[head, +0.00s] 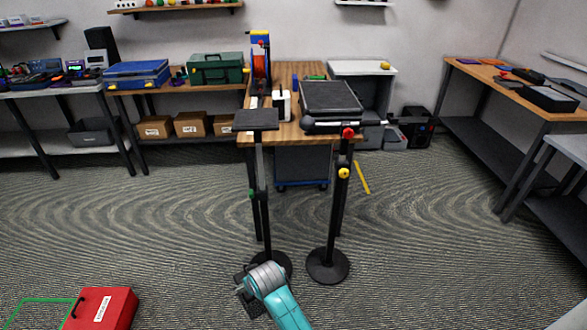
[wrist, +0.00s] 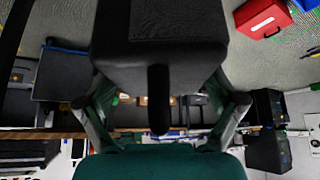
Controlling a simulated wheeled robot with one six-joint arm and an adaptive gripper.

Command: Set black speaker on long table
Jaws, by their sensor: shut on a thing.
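A black box with a textured panel, which looks like the black speaker (wrist: 165,50), fills the upper middle of the wrist view. My gripper (wrist: 165,105) is shut on it, one finger at each side. In the head view my gripper (head: 243,290) is low at the bottom middle, and only a little dark part of the held box shows. A long wood-topped table (head: 285,78) runs away from me in the middle, beyond two stands. I cannot tell for sure whether this is the long table meant.
Two black posts on round bases, the left (head: 262,185) and the right (head: 330,262), stand before the middle table. A black case (head: 331,97) covers much of its near end. Another wood-topped table (head: 460,68) is at the right. A red toolbox (head: 105,308) lies lower left.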

